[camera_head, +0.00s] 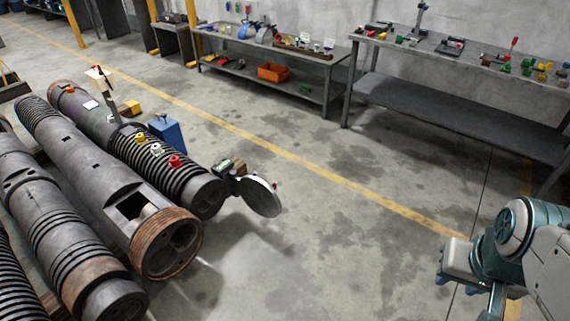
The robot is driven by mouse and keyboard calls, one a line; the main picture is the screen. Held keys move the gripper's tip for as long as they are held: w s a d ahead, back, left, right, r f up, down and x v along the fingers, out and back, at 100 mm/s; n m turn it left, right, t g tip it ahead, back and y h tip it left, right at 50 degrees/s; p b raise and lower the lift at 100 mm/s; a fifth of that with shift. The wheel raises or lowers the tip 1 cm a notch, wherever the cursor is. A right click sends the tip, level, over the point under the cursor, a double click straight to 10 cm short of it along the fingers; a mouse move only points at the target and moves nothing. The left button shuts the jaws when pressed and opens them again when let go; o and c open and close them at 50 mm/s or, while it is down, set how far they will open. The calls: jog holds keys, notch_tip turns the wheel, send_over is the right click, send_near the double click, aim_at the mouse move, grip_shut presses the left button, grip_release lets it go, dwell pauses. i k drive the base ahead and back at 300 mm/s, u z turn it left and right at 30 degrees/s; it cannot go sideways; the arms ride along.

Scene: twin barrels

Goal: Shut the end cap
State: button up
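Part of my teal and grey arm shows at the lower right, well apart from the cap.
A larger barrel with a rusty end ring (167,243) lies just left, with more barrels beyond it. A blue box (166,132) stands behind the ribbed barrel. Workbenches (455,100) line the back wall. The floor between cap and arm is clear.

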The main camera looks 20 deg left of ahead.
aim_at(258, 194)
jog(key=i, duration=3.9)
jog(key=u, duration=3.2)
jog(key=i, duration=0.35)
